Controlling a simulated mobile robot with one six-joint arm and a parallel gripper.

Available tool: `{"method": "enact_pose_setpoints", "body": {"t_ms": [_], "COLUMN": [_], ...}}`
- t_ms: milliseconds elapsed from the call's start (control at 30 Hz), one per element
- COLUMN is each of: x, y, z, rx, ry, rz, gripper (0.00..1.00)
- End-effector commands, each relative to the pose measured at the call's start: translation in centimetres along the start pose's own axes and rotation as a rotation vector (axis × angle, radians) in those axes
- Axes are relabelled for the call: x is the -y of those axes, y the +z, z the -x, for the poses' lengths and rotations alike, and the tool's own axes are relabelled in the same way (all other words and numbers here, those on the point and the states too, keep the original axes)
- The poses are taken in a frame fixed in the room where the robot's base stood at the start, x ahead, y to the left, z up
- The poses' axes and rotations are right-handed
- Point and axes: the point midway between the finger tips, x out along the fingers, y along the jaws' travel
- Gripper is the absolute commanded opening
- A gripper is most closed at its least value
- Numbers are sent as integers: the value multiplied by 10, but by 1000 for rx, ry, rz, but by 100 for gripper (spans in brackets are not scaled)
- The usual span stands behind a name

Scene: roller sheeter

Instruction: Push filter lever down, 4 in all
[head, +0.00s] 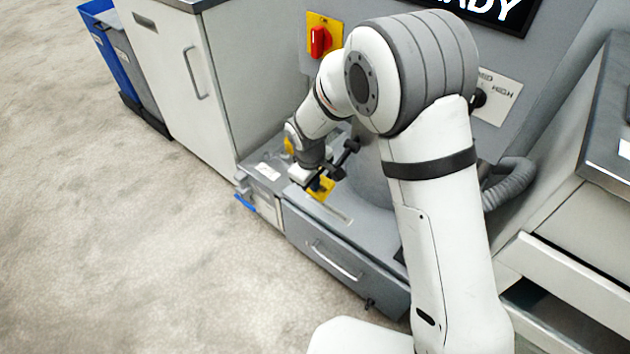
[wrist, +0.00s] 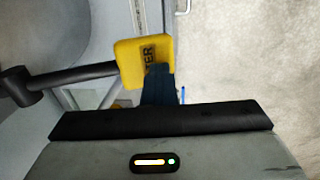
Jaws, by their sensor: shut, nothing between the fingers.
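The filter lever is a black rod with a yellow block on its end, lettered "TER" where I can read it. In the wrist view the yellow block (wrist: 143,60) is just beyond my gripper, and the rod runs left to a black pivot. In the head view the yellow block (head: 321,188) shows low in front of the grey machine, partly behind my gripper. My gripper (wrist: 159,82) is shut and empty, its dark fingers overlapping the block's lower right edge. I cannot tell whether they touch it. In the head view my gripper (head: 314,181) is at the lever's end.
A grey drawer (head: 335,262) with a bar handle is below the lever. A red and yellow switch (head: 320,41) is on the panel above. A ribbed hose (head: 510,184) lies right of my arm. A white cabinet (head: 180,80) stands left. The floor at left is clear.

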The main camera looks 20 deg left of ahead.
Motion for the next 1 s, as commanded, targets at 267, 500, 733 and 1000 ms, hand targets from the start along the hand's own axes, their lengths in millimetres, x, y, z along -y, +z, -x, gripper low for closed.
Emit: {"method": "enact_pose_setpoints", "body": {"t_ms": [267, 500, 733, 1000], "x": [0, 8, 19, 25], "y": [7, 2, 0, 0], "z": [6, 60, 111, 137], "rx": [14, -2, -4, -3], "ry": [-5, 4, 4, 4], "rz": [-5, -3, -2, -3], "gripper": [0, 0, 0, 0]}}
